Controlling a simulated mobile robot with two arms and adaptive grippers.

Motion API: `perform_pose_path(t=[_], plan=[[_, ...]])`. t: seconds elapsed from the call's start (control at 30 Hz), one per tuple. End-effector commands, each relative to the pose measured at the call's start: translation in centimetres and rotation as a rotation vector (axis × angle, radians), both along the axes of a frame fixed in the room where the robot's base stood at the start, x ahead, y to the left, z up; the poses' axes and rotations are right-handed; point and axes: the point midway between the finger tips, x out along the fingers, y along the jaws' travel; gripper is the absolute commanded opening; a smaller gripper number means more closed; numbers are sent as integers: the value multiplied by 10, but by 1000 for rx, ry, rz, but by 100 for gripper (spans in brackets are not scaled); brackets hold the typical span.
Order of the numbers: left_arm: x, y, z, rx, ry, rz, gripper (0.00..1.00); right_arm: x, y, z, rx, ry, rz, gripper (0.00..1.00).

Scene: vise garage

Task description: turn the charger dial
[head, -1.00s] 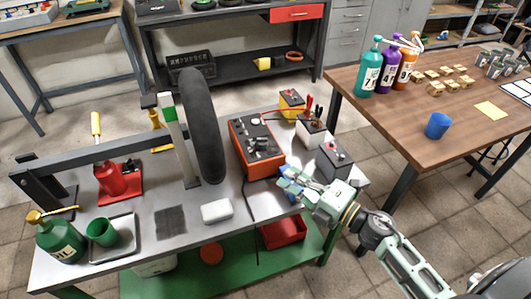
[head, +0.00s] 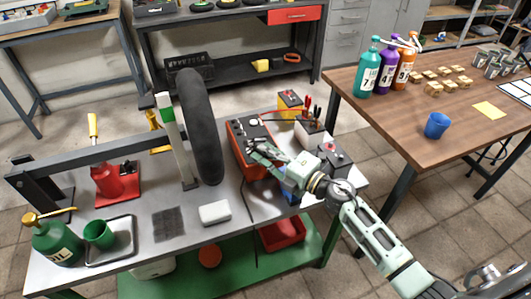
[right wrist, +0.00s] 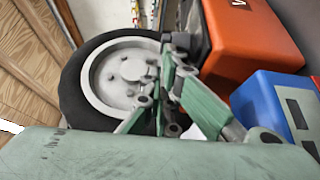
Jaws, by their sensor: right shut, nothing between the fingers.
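The charger (head: 243,130) is an orange-red box with a dark control panel on top, standing on the grey workbench right of the upright tyre. Small knobs show on its panel, but my gripper covers part of it and I cannot make out the dial clearly. My right gripper (head: 256,148) reaches in from the right with its fingertips over the charger's panel; contact is unclear. Its fingers are shut and empty. In the right wrist view, the fingertips (right wrist: 174,44) are beside the orange charger body (right wrist: 250,40). My left gripper is not in view.
The black tyre (head: 200,125) stands close left of the charger. A blue box (head: 289,192) sits partly under my right arm. Batteries (head: 310,130) with red and black clamps stand behind. A white block (head: 214,212) lies in front.

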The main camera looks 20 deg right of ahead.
Motion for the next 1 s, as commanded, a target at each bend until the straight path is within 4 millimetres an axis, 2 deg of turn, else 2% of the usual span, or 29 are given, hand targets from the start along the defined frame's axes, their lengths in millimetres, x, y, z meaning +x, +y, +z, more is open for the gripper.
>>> perform_pose_path(t=[0.17, 0.3, 0.37, 0.47, 0.83, 1.0], plan=[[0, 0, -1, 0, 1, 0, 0, 0, -1, 0, -1, -1, 2, 0], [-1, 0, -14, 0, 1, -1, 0, 6, -6, -4, -5, -2, 56, 0], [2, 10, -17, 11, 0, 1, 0, 9, -9, -3, -5, -2, 89, 0], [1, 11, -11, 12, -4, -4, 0, 8, -13, 0, 0, 2, 96, 0], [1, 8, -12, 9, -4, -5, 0, 9, -16, -1, 0, 0, 95, 0], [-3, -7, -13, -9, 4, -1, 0, 5, -18, -1, 0, 1, 94, 0]])
